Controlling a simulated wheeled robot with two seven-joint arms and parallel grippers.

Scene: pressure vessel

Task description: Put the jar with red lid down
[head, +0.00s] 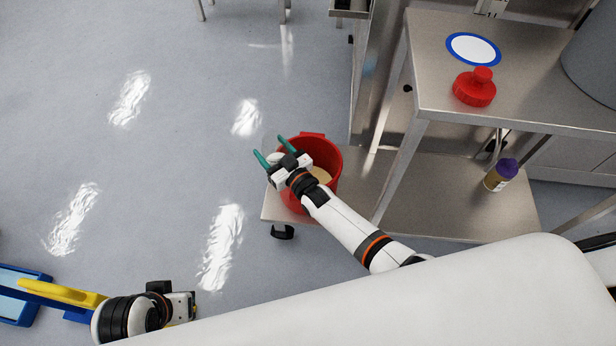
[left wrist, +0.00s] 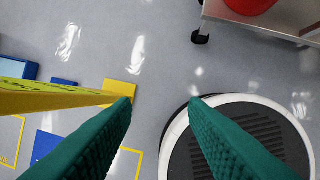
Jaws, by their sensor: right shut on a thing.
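My right gripper (head: 273,150) is over the left rim of a red bucket (head: 330,155) in the head view. Its teal fingers are apart, and it is shut on a small pale thing (head: 274,158), mostly hidden by the gripper. I cannot tell whether this is the jar; no red lid shows on it. My left gripper (head: 190,306) is low at the left in the head view.
The bucket, with something beige inside, is on the lower shelf (head: 430,200) of a metal table. A purple-capped jar (head: 502,174) is also there. The upper top (head: 440,50) bears a blue-rimmed white disc (head: 473,48) and a red knobbed piece (head: 474,87).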

